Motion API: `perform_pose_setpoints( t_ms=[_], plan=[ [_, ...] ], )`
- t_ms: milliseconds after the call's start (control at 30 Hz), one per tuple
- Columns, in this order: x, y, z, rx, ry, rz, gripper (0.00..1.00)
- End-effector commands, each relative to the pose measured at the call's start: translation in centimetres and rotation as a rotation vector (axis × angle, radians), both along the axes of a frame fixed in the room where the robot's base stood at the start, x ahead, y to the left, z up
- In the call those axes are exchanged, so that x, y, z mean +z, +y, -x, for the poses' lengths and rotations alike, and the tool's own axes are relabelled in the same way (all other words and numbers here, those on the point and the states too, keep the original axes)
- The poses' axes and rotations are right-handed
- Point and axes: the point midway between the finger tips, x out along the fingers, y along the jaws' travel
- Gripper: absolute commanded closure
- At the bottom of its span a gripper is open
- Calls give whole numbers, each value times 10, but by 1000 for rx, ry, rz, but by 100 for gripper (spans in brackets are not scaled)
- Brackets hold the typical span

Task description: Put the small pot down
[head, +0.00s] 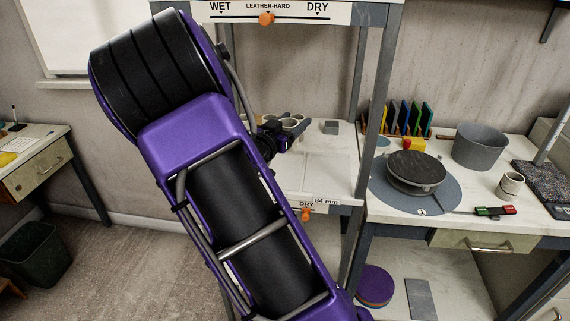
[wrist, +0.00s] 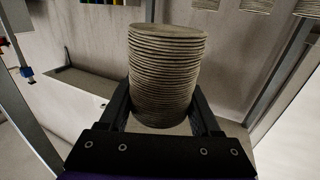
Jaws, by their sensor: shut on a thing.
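The small pot (wrist: 168,65) is a ribbed, grey-beige clay cylinder in the middle of the wrist view. My gripper (wrist: 162,104) is shut on it, with one dark finger on each side. Its lower end sits low between the fingers, and I cannot tell whether it touches a surface. In the head view my gripper (head: 278,138) is a small dark shape over the rack's shelf (head: 322,178), partly hidden behind my arm.
The shelf's front is bare. A rack post (head: 371,130) rises at its right. The right-hand table carries a wheel (head: 416,172), a grey bucket (head: 480,146) and a cup (head: 510,185).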

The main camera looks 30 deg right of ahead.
Motion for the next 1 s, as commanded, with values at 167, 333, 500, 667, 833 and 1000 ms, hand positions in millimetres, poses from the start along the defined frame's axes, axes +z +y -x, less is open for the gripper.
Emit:
perform_pose_setpoints(
  t_ms=[167, 333, 500, 667, 833, 1000],
  plan=[
    [-33, -1, 0, -5, 6, 3, 93],
    [-56, -1, 0, -5, 3, 3, 93],
    [-68, -1, 0, -4, 2, 2, 93],
    [-92, -1, 0, -4, 4, 4, 93],
    [-98, -1, 0, -4, -1, 2, 93],
    [-99, -1, 0, -4, -1, 1, 93]
  ],
)
